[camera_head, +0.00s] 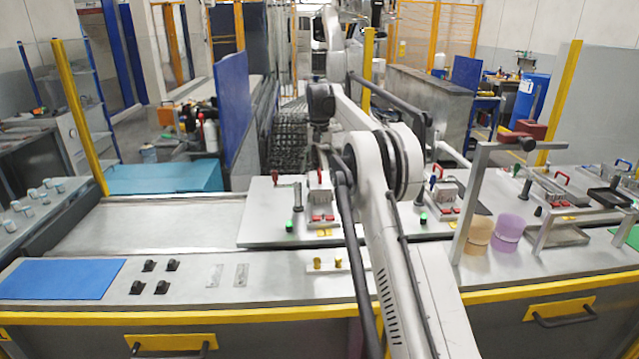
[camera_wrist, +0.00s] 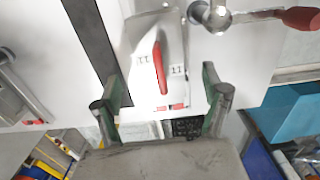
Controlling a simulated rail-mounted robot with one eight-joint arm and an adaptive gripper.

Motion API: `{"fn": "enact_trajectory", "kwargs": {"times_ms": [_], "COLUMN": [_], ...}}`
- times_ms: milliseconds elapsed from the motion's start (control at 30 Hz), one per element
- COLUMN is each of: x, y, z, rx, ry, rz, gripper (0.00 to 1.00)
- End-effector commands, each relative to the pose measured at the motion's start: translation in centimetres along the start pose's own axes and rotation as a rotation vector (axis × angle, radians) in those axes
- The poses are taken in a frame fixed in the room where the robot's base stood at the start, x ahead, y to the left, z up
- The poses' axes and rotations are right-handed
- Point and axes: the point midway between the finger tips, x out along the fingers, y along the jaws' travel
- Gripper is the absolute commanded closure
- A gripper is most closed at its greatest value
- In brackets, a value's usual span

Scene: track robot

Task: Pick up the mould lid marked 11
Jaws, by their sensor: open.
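The mould lid (camera_wrist: 146,50) is a pale grey block with a red bar handle (camera_wrist: 159,68) along its top, and 11 is printed on both sides of the handle. My gripper (camera_wrist: 161,80) is open, with one green-padded finger on either side of the lid's near end. The fingers look apart from the handle, and nothing is held. How far the fingertips are above the lid is unclear. In the head view, a mould station (camera_head: 321,196) stands on the bench below my arm's end. The fingers cannot be made out there.
A metal ball joint (camera_wrist: 217,17) with a red-tipped lever (camera_wrist: 298,18) lies close right of the lid. A dark strip (camera_wrist: 92,40) runs along its left. A similar mould station (camera_head: 443,195) and an upright grey frame (camera_head: 473,195) stand to the right on the bench.

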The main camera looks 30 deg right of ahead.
Motion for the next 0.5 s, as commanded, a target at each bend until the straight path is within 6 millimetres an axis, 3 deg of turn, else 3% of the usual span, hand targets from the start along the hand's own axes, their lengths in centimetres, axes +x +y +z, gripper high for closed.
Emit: {"fn": "enact_trajectory", "kwargs": {"times_ms": [500], "x": [5.1], "y": [-0.1], "z": [0.0], "rx": [0.0], "ry": [0.0], "rz": [0.0], "gripper": [0.22]}}
